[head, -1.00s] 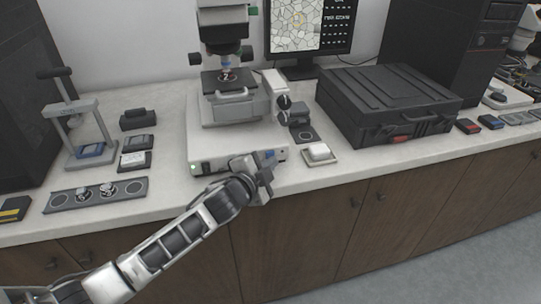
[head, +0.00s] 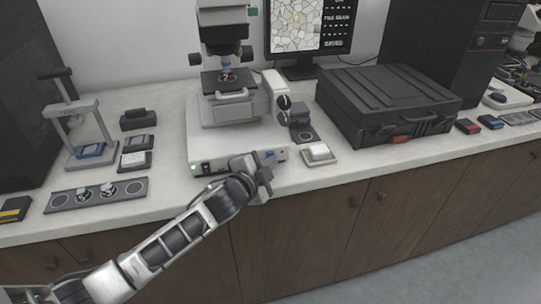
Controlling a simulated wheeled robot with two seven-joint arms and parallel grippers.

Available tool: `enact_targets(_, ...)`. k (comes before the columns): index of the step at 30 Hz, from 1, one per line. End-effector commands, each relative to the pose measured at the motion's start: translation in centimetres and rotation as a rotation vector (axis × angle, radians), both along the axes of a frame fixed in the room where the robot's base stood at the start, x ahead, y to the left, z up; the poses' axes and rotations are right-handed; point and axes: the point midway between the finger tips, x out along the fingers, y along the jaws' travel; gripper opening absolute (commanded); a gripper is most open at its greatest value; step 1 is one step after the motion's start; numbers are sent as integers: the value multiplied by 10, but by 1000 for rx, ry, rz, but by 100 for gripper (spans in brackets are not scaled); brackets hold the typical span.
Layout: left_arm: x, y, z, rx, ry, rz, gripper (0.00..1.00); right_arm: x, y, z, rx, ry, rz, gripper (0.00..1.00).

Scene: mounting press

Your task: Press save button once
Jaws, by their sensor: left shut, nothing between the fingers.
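The microscope (head: 232,112) stands at the back of the white counter, with a small green light on the front of its base. A blue button (head: 268,154) shows on the right part of the base's front face; its label is too small to read. My left gripper (head: 266,163) is shut and empty, with its tip at the front face right by the blue button. I cannot tell whether it touches it. The monitor (head: 303,30) behind shows a grain picture and lines of text, one looking like "SAVED". My right gripper is not in view.
A black case (head: 385,100) stands to the right, with a small white tray (head: 319,155) between it and the microscope. To the left are a small hand press (head: 80,125) and a grey strip holder (head: 97,194). The counter's front edge runs under my left arm.

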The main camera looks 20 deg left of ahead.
Motion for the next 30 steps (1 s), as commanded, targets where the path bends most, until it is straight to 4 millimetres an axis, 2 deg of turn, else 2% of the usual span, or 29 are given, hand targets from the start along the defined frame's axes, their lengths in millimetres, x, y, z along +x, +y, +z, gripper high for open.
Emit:
enact_targets(6, -9, -6, 0, -1, 1, 1, 0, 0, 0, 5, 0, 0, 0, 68)
enact_targets(17, -12, -8, 0, -1, 1, 0, 0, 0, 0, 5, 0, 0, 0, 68)
enact_targets(30, -46, -31, 0, -3, 1, -1, 0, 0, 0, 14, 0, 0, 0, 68)
